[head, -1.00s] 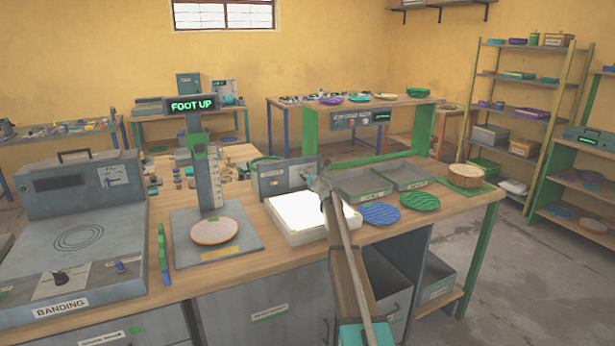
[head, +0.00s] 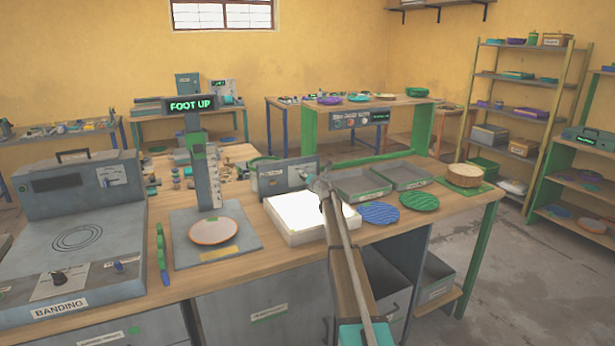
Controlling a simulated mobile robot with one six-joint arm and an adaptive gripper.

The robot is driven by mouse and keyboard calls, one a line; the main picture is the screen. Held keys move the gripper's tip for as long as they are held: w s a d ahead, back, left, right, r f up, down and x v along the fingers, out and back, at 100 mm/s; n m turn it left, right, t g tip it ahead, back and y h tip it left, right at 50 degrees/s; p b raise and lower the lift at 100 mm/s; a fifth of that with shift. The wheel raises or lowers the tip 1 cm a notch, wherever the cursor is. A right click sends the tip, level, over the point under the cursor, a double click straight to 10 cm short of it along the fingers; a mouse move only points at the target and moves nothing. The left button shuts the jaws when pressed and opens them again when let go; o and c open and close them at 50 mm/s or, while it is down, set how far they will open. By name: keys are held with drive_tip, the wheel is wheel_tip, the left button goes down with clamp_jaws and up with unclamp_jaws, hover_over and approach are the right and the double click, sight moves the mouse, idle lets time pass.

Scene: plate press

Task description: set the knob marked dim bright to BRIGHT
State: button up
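A grey control box (head: 272,180) stands behind the glowing white light panel (head: 292,212) on the wooden bench. A small pale plate with a dark knob (head: 303,174) is on the right part of its front face. Its marking is too small to read, so I cannot tell whether this is the dim bright knob or how it is set. My gripper (head: 318,185) is at the far end of my arm, in front of the box's right end and over the panel's back right corner. It looks close to the knob; contact and finger opening cannot be made out.
Grey trays (head: 362,186) and a blue woven plate (head: 379,213) lie right of the panel. A post gauge reading FOOT UP (head: 188,104) stands left, over an orange-rimmed plate (head: 213,231). A banding machine (head: 75,275) with other knobs fills the far left.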

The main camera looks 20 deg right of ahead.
drive_tip(key=shift+s, duration=0.1)
drive_tip(key=s, duration=1.1)
drive_tip(key=shift+s+d, duration=0.2)
drive_tip(key=shift+s, duration=0.2)
